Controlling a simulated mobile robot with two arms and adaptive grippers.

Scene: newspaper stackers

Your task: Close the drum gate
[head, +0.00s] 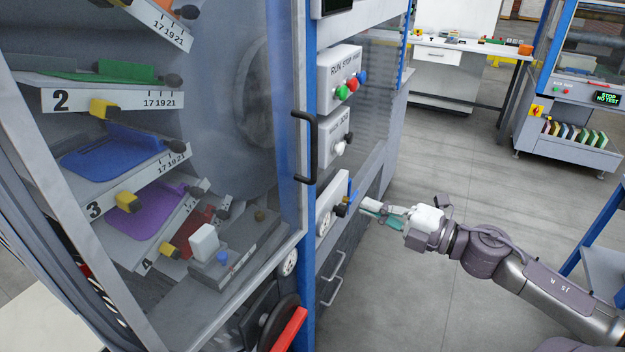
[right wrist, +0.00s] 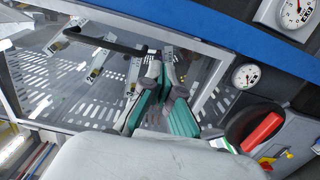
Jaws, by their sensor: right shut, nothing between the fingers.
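The drum gate is a large clear panel in a grey frame (head: 299,75) at the left of the head view. Its black bar handle (head: 311,148) is by the blue post. Numbered trays and the round drum (head: 225,110) show through the panel. I cannot tell whether the gate sits flush with the post. My right gripper (head: 371,210) is shut and empty, to the right of and below the handle, apart from it. My left gripper is out of view.
A white-topped table (head: 470,48) and another machine (head: 570,125) stand farther back. The grey floor (head: 430,160) between is clear.

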